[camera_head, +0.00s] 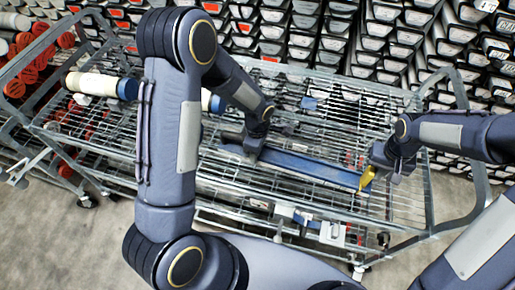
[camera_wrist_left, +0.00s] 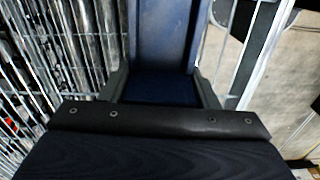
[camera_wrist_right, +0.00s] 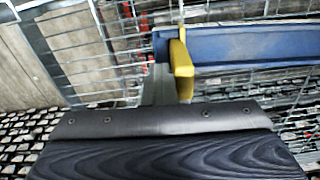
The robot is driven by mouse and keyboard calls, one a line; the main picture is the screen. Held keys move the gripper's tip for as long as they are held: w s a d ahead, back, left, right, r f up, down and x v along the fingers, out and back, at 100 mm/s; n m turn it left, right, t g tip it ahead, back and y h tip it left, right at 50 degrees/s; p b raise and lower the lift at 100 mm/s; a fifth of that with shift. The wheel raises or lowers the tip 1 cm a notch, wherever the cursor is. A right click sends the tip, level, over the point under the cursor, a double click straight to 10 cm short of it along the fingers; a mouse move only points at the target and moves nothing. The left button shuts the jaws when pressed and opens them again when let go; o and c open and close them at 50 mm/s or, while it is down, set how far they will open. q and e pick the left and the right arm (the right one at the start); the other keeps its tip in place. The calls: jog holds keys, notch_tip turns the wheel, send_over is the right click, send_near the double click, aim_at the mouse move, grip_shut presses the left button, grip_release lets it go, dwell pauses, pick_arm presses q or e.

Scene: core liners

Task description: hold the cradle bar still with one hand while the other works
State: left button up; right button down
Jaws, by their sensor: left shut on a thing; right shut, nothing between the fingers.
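The cradle bar is a long blue bar (camera_head: 310,168) lying across the wire cart, and it also shows in the left wrist view (camera_wrist_left: 162,40) and the right wrist view (camera_wrist_right: 245,47). My left gripper (camera_head: 248,150) is shut on the bar near its left end, with one finger on each side. A yellow piece (camera_head: 367,179) stands at the bar's right end; it looks like a lever or tab (camera_wrist_right: 181,70). My right gripper (camera_wrist_right: 158,85) is shut and empty, its fingers close beside the yellow piece. I cannot tell whether they touch it.
The wire cart (camera_head: 455,105) has raised metal end frames at both sides. A pale cylinder with a blue cap (camera_head: 95,84) lies at its left. Racks of stacked core trays (camera_head: 300,30) fill the back. Bare floor (camera_head: 60,240) shows at front left.

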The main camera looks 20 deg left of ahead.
pick_arm(q)
jog(key=shift+d, duration=0.15)
pick_arm(e)
jog(key=shift+a, duration=4.85)
jog(key=shift+a, duration=0.25)
jog(key=shift+d, duration=0.65)
notch_tip(320, 180, up, 7)
dwell(0.4)
pick_arm(q)
jog(key=o, duration=1.5)
